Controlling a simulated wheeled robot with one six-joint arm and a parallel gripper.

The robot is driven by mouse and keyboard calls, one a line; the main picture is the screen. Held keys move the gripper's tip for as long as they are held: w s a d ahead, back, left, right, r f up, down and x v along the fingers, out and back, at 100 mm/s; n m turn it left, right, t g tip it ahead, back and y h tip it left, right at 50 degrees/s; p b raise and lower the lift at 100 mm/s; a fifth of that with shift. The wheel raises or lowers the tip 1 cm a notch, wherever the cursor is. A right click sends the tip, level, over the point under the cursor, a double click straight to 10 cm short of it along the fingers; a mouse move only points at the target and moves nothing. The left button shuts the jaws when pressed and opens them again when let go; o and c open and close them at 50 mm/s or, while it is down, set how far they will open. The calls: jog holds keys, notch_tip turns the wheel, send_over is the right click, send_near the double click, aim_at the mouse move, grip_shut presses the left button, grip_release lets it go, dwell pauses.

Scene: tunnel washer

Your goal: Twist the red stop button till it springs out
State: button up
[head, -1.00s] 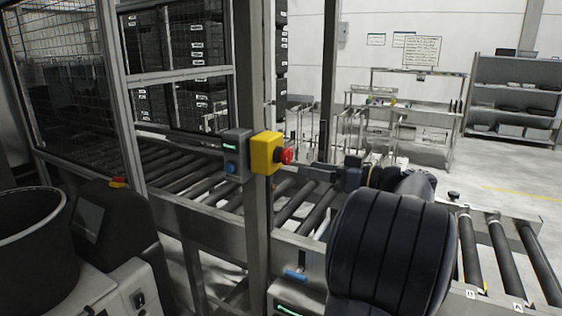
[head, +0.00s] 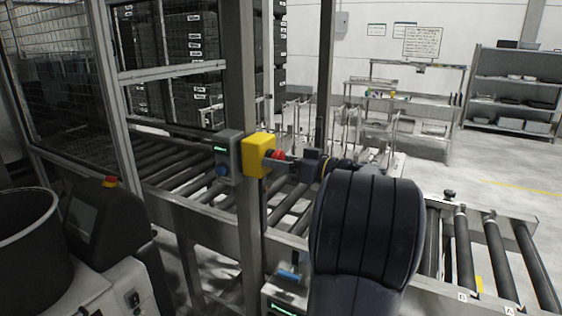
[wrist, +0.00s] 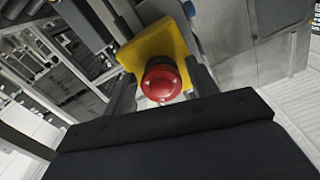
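The red stop button (head: 277,155) sticks out of the right side of a yellow box (head: 256,155) on a grey post. In the wrist view the button (wrist: 162,80) is a round red knob in front of the yellow box (wrist: 152,50). My gripper (head: 287,163) is at the button in the head view. In the wrist view my gripper (wrist: 163,88) is open, with one dark finger on each side of the knob. Gaps show between the fingers and the knob. My arm covers part of the conveyor behind.
A grey control box (head: 227,157) with a blue button sits just left of the yellow box. Roller conveyors (head: 195,162) run behind and below.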

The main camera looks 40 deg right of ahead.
jog(key=c, duration=0.8)
jog(key=shift+m+b, duration=0.3)
jog(key=shift+a+f+m+b, duration=0.1)
jog(key=shift+m+b, duration=0.85)
jog(key=shift+m, duration=0.25)
jog(key=shift+s+r+m+b, duration=0.15)
jog(key=shift+m+b, duration=0.1)
jog(key=shift+m, duration=0.7)
jog(key=shift+r+m+b, duration=0.1)
jog(key=shift+m+b, duration=0.1)
jog(key=shift+m, duration=0.75)
jog(key=o, duration=1)
